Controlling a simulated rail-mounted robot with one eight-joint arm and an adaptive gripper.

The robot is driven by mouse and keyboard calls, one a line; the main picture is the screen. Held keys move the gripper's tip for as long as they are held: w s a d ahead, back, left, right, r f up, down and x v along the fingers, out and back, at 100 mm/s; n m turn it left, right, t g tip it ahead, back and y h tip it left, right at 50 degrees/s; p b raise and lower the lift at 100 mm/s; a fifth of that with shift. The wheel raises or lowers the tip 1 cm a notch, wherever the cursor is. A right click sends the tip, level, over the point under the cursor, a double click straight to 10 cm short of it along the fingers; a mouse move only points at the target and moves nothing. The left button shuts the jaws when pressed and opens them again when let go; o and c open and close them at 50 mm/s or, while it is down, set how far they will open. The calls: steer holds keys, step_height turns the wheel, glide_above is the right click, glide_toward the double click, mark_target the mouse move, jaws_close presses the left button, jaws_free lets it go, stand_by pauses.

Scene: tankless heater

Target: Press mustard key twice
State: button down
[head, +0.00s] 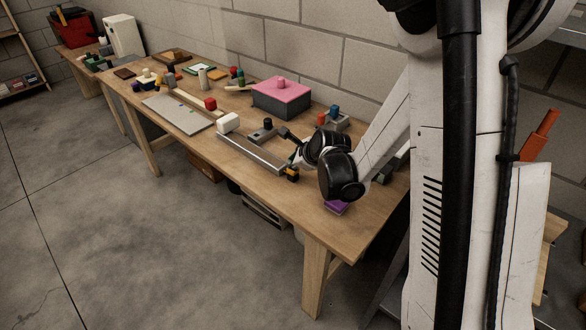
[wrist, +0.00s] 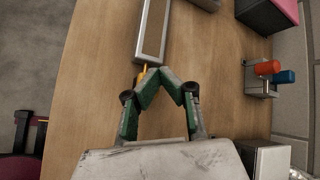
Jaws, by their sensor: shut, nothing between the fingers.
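A small mustard-yellow piece (wrist: 143,75) shows at the near end of a long metal-framed bar (wrist: 151,38) in the wrist view. It is mostly hidden behind my left finger, so its full shape cannot be made out. In the head view a small yellow and dark piece (head: 292,173) sits at the near end of the same bar (head: 255,154). My gripper (wrist: 164,72) has its green fingers drawn together at the tips and holds nothing. The tips are beside the yellow piece in the picture; whether they touch it cannot be told.
A fixture with red and blue knobs (wrist: 267,75) stands to the right, near the wall. A grey box with a pink top (head: 281,97) stands further along. A purple block (head: 336,207) lies below my wrist near the front edge. Bare wood (wrist: 95,70) is left of the bar.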

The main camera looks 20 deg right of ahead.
steer(key=shift+f, duration=0.15)
steer(key=shift+f+b, duration=0.3)
steer(key=shift+b, duration=0.3)
steer(key=shift+f+b, duration=0.6)
stand_by(0.9)
steer(key=shift+r, duration=0.1)
steer(key=shift+r+p, duration=0.55)
steer(key=shift+r, duration=0.4)
steer(key=shift+r, duration=0.1)
steer(key=shift+r+p, duration=1.4)
steer(key=shift+r, duration=1)
